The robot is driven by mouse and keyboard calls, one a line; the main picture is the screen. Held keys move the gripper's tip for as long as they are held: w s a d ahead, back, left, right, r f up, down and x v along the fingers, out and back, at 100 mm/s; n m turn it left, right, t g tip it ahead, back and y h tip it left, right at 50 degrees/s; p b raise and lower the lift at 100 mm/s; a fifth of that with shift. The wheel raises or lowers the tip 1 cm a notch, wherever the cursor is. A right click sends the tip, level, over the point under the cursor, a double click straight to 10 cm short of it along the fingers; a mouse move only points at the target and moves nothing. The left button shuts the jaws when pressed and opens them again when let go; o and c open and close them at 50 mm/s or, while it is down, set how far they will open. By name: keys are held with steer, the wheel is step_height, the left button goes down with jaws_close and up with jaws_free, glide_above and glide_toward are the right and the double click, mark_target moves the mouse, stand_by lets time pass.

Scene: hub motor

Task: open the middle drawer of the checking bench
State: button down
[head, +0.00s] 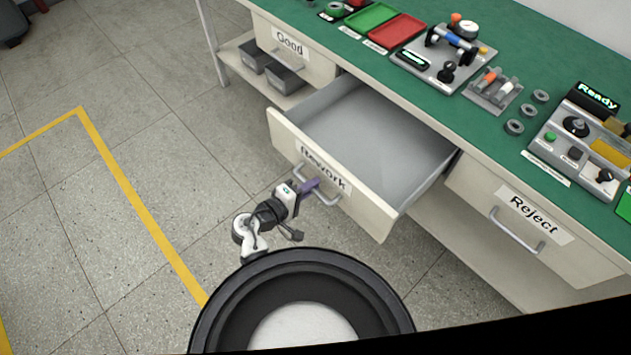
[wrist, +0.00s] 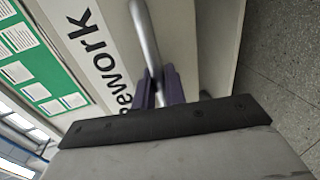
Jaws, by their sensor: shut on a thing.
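The middle drawer (head: 375,130), labelled "Rework", is pulled well out of the checking bench (head: 400,75). Its inside shows bare and grey. My gripper (head: 311,186) is at the drawer's front, with its purple fingers shut on the bar handle (head: 327,200). In the wrist view the fingers (wrist: 158,88) close around the metal handle (wrist: 146,40), beside the "Rework" label (wrist: 92,50). The far ends of the fingertips are partly hidden by the handle.
The "Good" drawer (head: 290,48) on the left and the "Reject" drawer (head: 530,225) on the right are shut. Red and green trays, gauges and control boxes stand on the green bench top. Open floor (head: 130,130) with a yellow line lies to the left.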

steer(key=c, duration=1.5)
jaws_free()
steer(key=shift+c, duration=0.2)
steer(key=shift+a, duration=0.15)
